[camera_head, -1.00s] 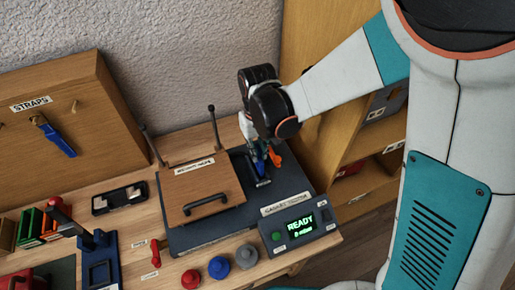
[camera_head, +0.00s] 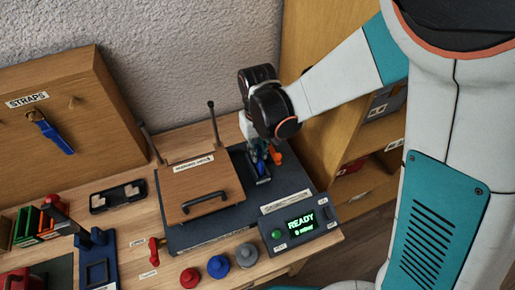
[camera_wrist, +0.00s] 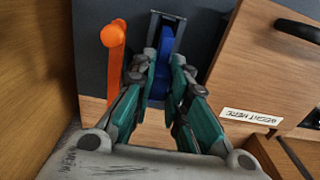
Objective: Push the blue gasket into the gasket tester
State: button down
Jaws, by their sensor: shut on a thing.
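The gasket tester has a dark grey base (camera_head: 294,183) with a wooden lid (camera_head: 188,187) and a console (camera_head: 307,220) reading "READY" in green. In the wrist view a blue gasket (camera_wrist: 166,40) lies along a dark slot (camera_wrist: 181,22) in the tester, its near part between my fingers. My gripper (camera_wrist: 161,80) is shut on it at the slot's near end. In the head view my gripper (camera_head: 258,150) points down at the tester's right rear and hides most of the gasket. How deep the gasket sits cannot be told.
An orange lever (camera_wrist: 114,42) stands close to the left of my fingers in the wrist view. The lid with its black handle (camera_head: 204,202) lies left of the slot in the head view. Red (camera_head: 190,278), blue (camera_head: 218,266) and grey (camera_head: 246,255) knobs stand in front.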

jog(key=shift+f+b, duration=1.3)
jog(key=shift+f, duration=0.1)
dwell(0.7)
jog(key=c, duration=1.5)
grip_release()
jog(key=shift+o, duration=1.3)
jog(key=shift+r+p, duration=2.5)
jog(key=shift+r, duration=1.35)
